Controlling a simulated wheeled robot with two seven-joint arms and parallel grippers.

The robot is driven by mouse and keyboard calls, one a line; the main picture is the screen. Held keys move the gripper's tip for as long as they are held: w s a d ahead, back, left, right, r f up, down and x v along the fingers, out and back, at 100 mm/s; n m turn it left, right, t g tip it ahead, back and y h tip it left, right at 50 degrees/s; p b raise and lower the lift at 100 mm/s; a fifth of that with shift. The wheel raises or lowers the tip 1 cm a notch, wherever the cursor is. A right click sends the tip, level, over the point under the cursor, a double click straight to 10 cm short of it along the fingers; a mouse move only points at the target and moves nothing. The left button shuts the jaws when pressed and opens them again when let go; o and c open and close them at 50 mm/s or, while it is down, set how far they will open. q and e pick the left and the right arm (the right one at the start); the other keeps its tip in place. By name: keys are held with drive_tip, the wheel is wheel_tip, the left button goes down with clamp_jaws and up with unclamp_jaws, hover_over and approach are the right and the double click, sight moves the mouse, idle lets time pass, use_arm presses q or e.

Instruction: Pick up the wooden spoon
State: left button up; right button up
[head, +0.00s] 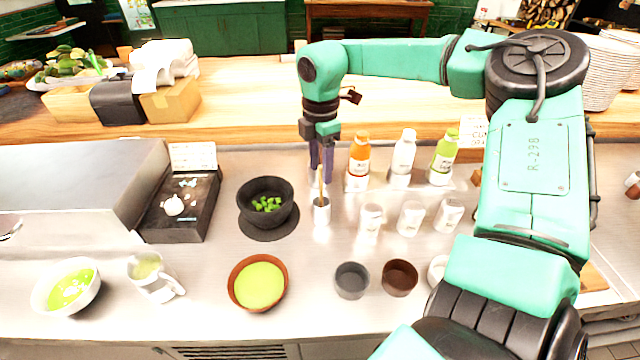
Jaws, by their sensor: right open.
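The wooden spoon (320,187) stands upright in a small metal cup (321,212) on the steel counter, with its lower end hidden inside the cup. My right gripper (321,178) points down just above the cup, its dark fingers apart. In the picture the top of the spoon shows between or just in front of the fingertips; I cannot tell whether they touch it. My left gripper is not in view.
A black mortar (266,201) with green pieces stands left of the cup. Bottles, including an orange one (358,160), and several white cups (370,222) stand close on the right. A brown bowl of green liquid (258,284) sits in front. Counter between is clear.

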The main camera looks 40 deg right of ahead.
drive_tip(key=shift+s+f, duration=0.15)
drive_tip(key=shift+f, duration=0.25)
drive_tip(key=shift+d+f, duration=0.15)
clamp_jaws()
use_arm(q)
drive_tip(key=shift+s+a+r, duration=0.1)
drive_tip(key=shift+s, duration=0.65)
